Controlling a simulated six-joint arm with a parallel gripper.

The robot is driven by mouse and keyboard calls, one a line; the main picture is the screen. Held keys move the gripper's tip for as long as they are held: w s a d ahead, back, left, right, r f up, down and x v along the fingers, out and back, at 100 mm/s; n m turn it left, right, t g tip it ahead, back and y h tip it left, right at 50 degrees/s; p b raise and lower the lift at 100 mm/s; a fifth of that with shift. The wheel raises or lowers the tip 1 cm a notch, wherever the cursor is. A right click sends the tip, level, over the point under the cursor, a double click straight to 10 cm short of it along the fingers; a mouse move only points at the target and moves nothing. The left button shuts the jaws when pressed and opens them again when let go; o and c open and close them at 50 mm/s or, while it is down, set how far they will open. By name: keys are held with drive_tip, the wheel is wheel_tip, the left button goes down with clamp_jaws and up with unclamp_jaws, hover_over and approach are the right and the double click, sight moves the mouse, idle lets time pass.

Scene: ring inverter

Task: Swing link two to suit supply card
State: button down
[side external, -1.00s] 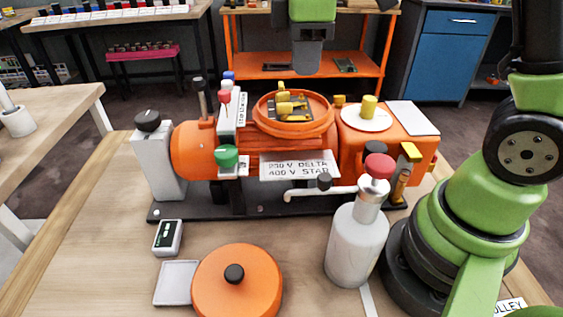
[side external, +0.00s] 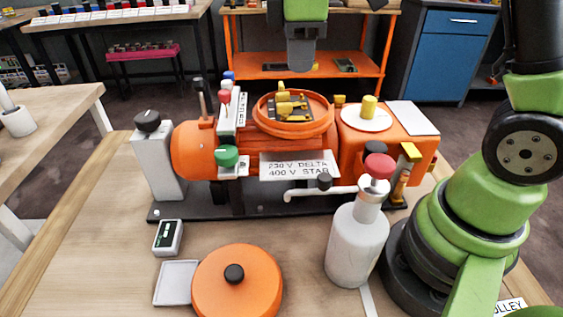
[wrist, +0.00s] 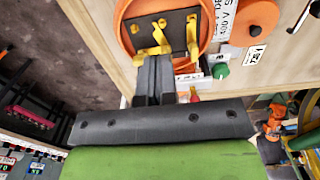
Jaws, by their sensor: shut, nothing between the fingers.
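Yellow links (side external: 290,104) sit on a dark board inside the open round orange terminal box (side external: 293,128) on top of the motor. In the wrist view, several yellow links (wrist: 192,36) stand on the dark board, at different angles; which one is link two I cannot tell. The motor's plate (side external: 299,167) reads 230 V DELTA, 400 V STAR. A small white unit with a dark face (side external: 168,237) lies on the bench; its writing is too small to read. My gripper (side external: 302,62) is shut and empty, above and behind the terminal box. Its fingertips (wrist: 155,60) overlap the lower yellow link in the wrist view.
An orange round lid (side external: 238,285) and a white tray (side external: 176,282) lie on the bench in front. A grey bottle with a red cap (side external: 356,240) stands front right. Levers and knobs (side external: 227,156) rise left of the box, and a yellow knob (side external: 370,105) rises right of it.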

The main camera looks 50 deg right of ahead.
drive_tip(key=shift+f, duration=2.3)
drive_tip(key=shift+s, duration=0.1)
drive_tip(key=shift+s+a, duration=0.3)
drive_tip(key=shift+a, duration=0.15)
drive_tip(key=shift+s+d, duration=0.25)
wheel_tip(320, 180, up, 6)
drive_tip(key=shift+d, duration=0.15)
drive_tip(key=shift+w+r, duration=0.1)
